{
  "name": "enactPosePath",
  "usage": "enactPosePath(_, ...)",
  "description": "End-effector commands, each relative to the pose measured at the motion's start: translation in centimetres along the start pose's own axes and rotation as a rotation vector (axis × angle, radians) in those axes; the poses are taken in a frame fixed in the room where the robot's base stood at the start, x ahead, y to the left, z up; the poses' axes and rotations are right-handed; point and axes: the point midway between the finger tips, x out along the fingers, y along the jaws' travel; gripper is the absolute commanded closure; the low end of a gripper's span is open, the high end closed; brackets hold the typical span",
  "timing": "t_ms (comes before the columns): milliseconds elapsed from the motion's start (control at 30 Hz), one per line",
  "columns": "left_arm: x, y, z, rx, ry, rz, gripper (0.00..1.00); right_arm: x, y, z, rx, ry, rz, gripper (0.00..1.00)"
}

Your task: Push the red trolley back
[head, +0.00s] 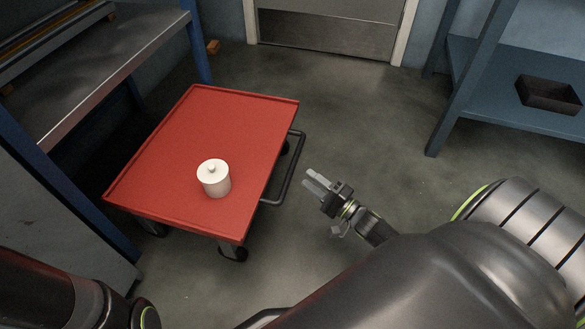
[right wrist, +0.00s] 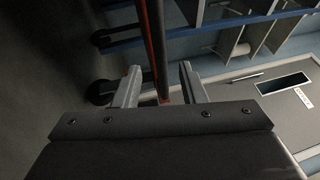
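The red trolley (head: 245,125) stands on the floor left of centre in the head view, with a dark handle (head: 287,172) on its right side. A white lidded pot (head: 213,180) stands upright on its top. My right gripper (head: 309,178) is open, its fingers pointing at the handle from the right with a small gap. In the right wrist view the two fingers (right wrist: 158,88) are apart, and the dark handle bar (right wrist: 154,45) lines up between them, with a red trolley edge beside it. My left gripper is out of view.
A workbench (head: 110,60) with blue legs stands close along the trolley's left side. A blue shelf (head: 510,95) with a dark bin (head: 548,93) is at the right. A door (head: 330,25) is at the back. The floor between is clear.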

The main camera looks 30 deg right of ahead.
Motion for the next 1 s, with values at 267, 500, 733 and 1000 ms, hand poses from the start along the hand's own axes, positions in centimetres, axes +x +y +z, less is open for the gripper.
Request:
enactPosePath(267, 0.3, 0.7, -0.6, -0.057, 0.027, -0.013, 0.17, 4.2, 0.2, 0.0, -0.002, -0.001, -0.005, 0.62)
enactPosePath(500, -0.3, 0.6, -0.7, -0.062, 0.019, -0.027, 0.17, 6.9, 0.1, 0.0, -0.001, 0.0, -0.002, 0.62)
enactPosePath(733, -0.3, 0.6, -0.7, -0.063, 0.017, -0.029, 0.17, 7.4, -0.1, 0.0, 0.0, 0.001, -0.001, 0.62)
enactPosePath(1000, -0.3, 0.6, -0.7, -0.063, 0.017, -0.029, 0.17, 7.3, -0.1, 0.0, 0.0, 0.001, -0.001, 0.81)
